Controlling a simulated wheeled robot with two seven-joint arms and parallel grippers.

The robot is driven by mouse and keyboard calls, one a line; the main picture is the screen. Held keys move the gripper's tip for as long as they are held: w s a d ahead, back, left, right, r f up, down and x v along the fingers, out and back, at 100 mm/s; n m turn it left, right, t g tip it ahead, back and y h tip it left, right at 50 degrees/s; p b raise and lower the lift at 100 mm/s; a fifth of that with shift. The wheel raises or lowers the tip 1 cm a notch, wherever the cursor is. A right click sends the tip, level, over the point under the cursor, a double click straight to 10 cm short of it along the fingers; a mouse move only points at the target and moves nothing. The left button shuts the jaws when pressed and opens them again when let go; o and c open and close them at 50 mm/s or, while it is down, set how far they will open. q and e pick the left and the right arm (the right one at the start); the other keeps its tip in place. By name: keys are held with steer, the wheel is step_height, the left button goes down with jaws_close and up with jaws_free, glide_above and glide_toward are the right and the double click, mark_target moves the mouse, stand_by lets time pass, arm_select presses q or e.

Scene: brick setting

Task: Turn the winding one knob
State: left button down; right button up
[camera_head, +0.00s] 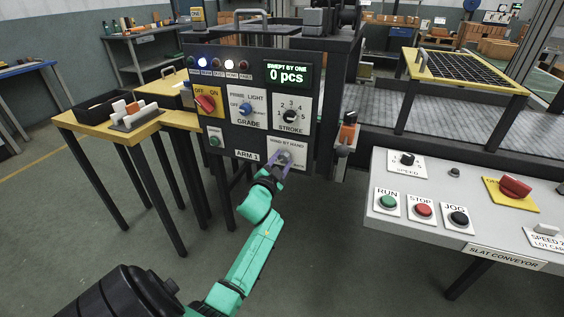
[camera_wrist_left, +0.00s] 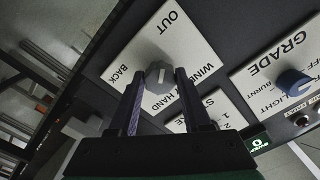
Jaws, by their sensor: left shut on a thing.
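The winding knob (camera_head: 284,157) is a grey knob on a white plate low on the right side of the dark control panel (camera_head: 232,140). In the left wrist view the knob (camera_wrist_left: 158,78) sits on its plate, where the words OUT, BACK and part of WIND BY HAND can be read. My left gripper (camera_head: 277,168) reaches up to it from below. In the left wrist view my left gripper (camera_wrist_left: 160,88) has one finger on each side of the knob and is shut on it. The fingers cover part of the plate. My right gripper is not in view.
Above the knob are the STROKE dial (camera_head: 290,115), the blue GRADE knob (camera_head: 245,108) and the red ON/OFF switch (camera_head: 206,102). The display (camera_head: 287,74) reads 0 pcs. The slat conveyor console (camera_head: 470,215) stands at the right, a yellow-topped table (camera_head: 85,118) at the left.

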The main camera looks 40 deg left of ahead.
arm_select(q)
steer(key=shift+f, duration=0.1)
stand_by(0.3)
steer(key=shift+c, duration=1.8)
jaws_free()
steer(key=shift+s, duration=0.1)
steer(key=p+v, duration=0.1)
steer(key=v, duration=1.3)
steer(key=shift+s, duration=0.2)
steer(key=shift+d, duration=0.15)
